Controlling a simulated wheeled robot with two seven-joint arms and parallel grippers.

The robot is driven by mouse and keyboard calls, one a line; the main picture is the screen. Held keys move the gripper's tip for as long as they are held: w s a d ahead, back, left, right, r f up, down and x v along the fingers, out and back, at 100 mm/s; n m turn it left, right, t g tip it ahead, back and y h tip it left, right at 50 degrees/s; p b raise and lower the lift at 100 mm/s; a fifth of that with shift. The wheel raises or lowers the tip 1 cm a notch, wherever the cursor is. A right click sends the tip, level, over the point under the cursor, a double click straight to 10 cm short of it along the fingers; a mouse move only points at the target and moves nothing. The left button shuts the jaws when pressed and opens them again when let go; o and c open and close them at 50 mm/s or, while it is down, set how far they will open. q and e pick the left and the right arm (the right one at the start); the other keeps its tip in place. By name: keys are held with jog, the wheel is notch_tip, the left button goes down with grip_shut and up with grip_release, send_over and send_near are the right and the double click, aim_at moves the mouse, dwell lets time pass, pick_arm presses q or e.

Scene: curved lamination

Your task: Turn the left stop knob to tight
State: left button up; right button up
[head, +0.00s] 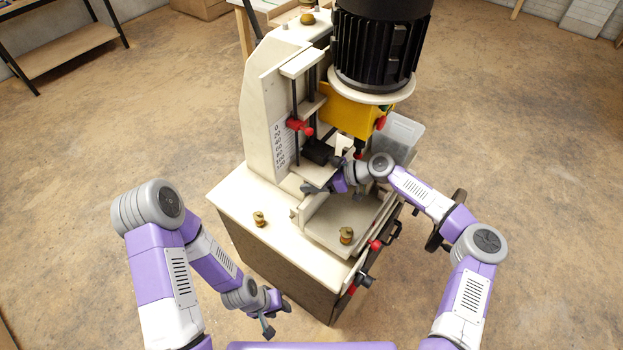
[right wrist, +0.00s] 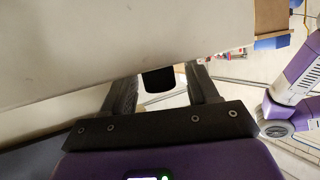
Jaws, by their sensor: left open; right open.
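The machine (head: 262,95) has two red knobs on its front right side: an upper one (head: 376,245) and a lower-left one (head: 352,289) beside a dark handle. I cannot tell which red knob is the left stop knob or how tight either is. My left gripper (head: 277,316) is open and empty, low in front of the cabinet and left of these knobs. My right gripper (head: 322,189) is by the work table, far behind them and partly hidden. In the right wrist view its open fingers (right wrist: 163,90) show a dark object beyond them, under a pale surface.
Small brass-coloured pieces stand on the cabinet top (head: 259,219) and work table (head: 346,236). A red lever (head: 300,127) is on the column, and a black handwheel (head: 445,220) is at right.

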jog(key=shift+c, duration=0.4)
jog(key=c, duration=0.9)
